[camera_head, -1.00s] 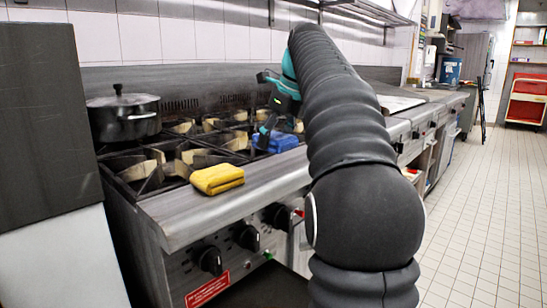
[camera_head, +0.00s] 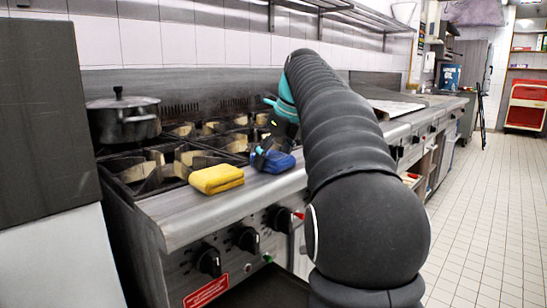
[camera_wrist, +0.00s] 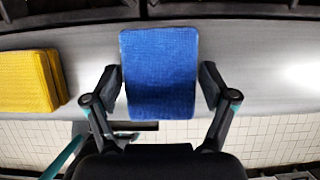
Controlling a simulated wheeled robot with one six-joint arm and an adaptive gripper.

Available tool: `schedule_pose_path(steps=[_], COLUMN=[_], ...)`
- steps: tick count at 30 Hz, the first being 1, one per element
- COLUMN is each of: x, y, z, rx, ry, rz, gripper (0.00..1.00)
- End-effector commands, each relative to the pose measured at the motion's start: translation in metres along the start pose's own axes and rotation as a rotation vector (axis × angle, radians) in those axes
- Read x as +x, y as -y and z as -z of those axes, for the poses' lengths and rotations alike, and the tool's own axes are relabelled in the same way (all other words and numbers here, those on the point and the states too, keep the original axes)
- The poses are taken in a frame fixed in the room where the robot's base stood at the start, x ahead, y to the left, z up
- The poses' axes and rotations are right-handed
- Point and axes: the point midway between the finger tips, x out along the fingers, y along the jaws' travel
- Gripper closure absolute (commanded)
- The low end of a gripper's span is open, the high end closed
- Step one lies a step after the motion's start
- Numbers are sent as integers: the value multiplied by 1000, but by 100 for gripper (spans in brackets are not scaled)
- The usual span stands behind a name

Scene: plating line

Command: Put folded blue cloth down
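The folded blue cloth (camera_head: 274,161) is at the steel front ledge (camera_head: 215,207) of the stove, right of a folded yellow cloth (camera_head: 216,179). My gripper (camera_head: 268,157) points down over it. In the wrist view the blue cloth (camera_wrist: 160,75) lies between the two fingers of my gripper (camera_wrist: 160,88), with a finger against each side edge. My gripper is shut on it. I cannot tell whether its underside touches the ledge. The yellow cloth (camera_wrist: 28,81) also shows left of the gripper in the wrist view, apart from it.
A dark lidded pot (camera_head: 124,119) stands on the back left burners. Burner grates (camera_head: 150,168) lie behind the ledge. A dark grey panel (camera_head: 45,110) rises at the far left. Control knobs (camera_head: 247,238) line the stove's front. The tiled floor (camera_head: 475,225) at the right is clear.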

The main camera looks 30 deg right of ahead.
Motion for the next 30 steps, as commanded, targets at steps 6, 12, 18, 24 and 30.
schedule_pose_path(steps=[6, 12, 18, 24, 30], x=[0, -4, -32, -75, -103], y=[0, 0, 0, 1, 1], z=[0, -2, -3, -3, -2], rx=[0, -1, -1, -1, -1], ry=[0, 0, 2, 2, 1], rz=[0, 0, 3, 2, 1], gripper=[5, 5, 5, 5, 5])
